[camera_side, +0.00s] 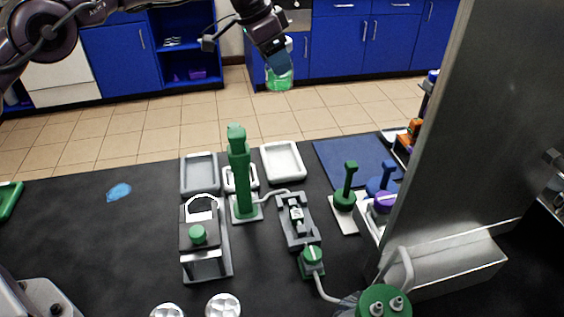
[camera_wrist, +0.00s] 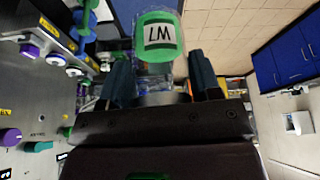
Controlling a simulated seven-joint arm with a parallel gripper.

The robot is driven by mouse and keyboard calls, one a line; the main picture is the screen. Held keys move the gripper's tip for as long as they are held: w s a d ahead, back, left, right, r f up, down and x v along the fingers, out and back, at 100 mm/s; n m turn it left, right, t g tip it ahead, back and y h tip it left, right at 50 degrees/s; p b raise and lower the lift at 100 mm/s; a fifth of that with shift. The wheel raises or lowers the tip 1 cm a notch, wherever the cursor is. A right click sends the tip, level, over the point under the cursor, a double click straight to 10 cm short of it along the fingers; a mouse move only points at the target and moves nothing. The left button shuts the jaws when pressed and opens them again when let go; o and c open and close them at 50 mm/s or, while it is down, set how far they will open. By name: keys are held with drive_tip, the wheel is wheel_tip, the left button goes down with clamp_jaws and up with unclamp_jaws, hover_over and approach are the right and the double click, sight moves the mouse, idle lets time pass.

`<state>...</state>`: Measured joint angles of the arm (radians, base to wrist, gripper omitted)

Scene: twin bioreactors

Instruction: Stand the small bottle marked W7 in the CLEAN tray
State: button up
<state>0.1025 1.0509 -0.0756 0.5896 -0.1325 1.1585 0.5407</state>
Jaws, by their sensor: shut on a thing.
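The small bottle has a green part with a white label reading W7, upside down in the wrist view (camera_wrist: 160,38). My gripper (camera_wrist: 160,85) is shut on the bottle's clear body, one dark finger on each side. In the side view my gripper (camera_side: 278,62) is high above the far edge of the bench, and the bottle's green part (camera_side: 279,82) shows below the fingers. A white tray (camera_side: 283,161) and a grey tray (camera_side: 200,173) lie empty near the bench's far edge. No CLEAN marking is readable on either.
A tall green column (camera_side: 240,175) stands between the trays, over a small white frame. A grey clamp device (camera_side: 297,220) and a boxed unit (camera_side: 198,235) stand nearer. A blue mat (camera_side: 350,160) lies right, by a large grey panel (camera_side: 450,130). The bench's left side is mostly clear.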

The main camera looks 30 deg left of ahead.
drive_tip(key=shift+w+d, duration=0.15)
drive_tip(key=shift+w, duration=0.05)
hover_over(278, 164)
wheel_tip(278, 164, down, 21)
drive_tip(key=shift+w+r, duration=0.1)
idle(0.4)
drive_tip(key=o, duration=1)
drive_tip(key=shift+f, duration=0.2)
drive_tip(key=v, duration=1.2)
drive_tip(key=shift+r, duration=0.2)
drive_tip(key=shift+d, duration=0.1)
